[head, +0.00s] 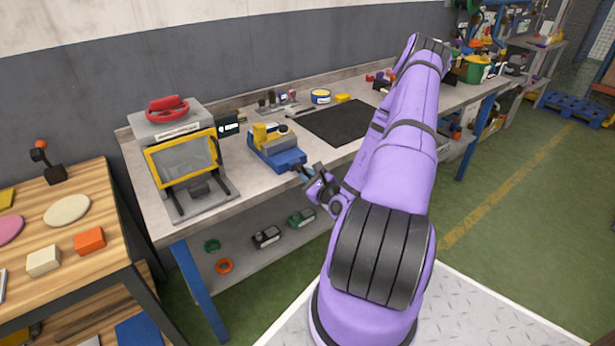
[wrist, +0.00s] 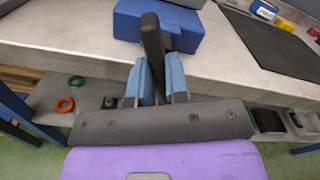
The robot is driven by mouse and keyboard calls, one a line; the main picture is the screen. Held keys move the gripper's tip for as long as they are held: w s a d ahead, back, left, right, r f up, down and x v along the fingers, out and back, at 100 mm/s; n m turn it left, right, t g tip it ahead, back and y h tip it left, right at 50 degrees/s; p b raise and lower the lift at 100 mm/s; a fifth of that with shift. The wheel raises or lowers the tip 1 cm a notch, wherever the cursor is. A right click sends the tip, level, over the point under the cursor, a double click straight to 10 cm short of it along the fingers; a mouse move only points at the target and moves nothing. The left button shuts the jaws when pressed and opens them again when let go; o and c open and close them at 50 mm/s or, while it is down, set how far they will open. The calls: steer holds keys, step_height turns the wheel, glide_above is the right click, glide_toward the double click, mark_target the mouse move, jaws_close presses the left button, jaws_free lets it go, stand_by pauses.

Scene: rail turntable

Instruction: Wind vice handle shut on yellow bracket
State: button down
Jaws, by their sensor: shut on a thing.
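The blue vice (head: 284,158) stands near the front edge of the grey workbench, and its blue body shows at the top of the wrist view (wrist: 188,25). The yellow bracket (head: 261,133) sits upright at the vice's jaws in the head view; I cannot tell whether they touch it. The dark vice handle (wrist: 152,36) sticks up between my fingers in the wrist view. My gripper (head: 307,177), with blue fingers in the wrist view (wrist: 158,74), is shut on the handle in front of the vice.
A yellow-framed guard (head: 183,158) with a red-handled top stands left of the vice. A black mat (head: 340,124) lies to the right. A wooden table (head: 70,262) with coloured blocks is at left. The lower shelf (head: 238,272) holds rings and small boxes.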

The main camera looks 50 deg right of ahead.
steer(key=m, duration=0.5)
steer(key=shift+m, duration=0.3)
steer(key=m, duration=0.9)
steer(key=shift+m, duration=0.4)
steer(key=m, duration=0.4)
steer(key=shift+m, duration=0.3)
steer(key=m, duration=0.5)
steer(key=shift+m, duration=0.3)
steer(key=m, duration=0.4)
steer(key=shift+m, duration=0.3)
steer(key=m, duration=0.5)
steer(key=shift+f, duration=0.1)
steer(key=m, duration=0.5)
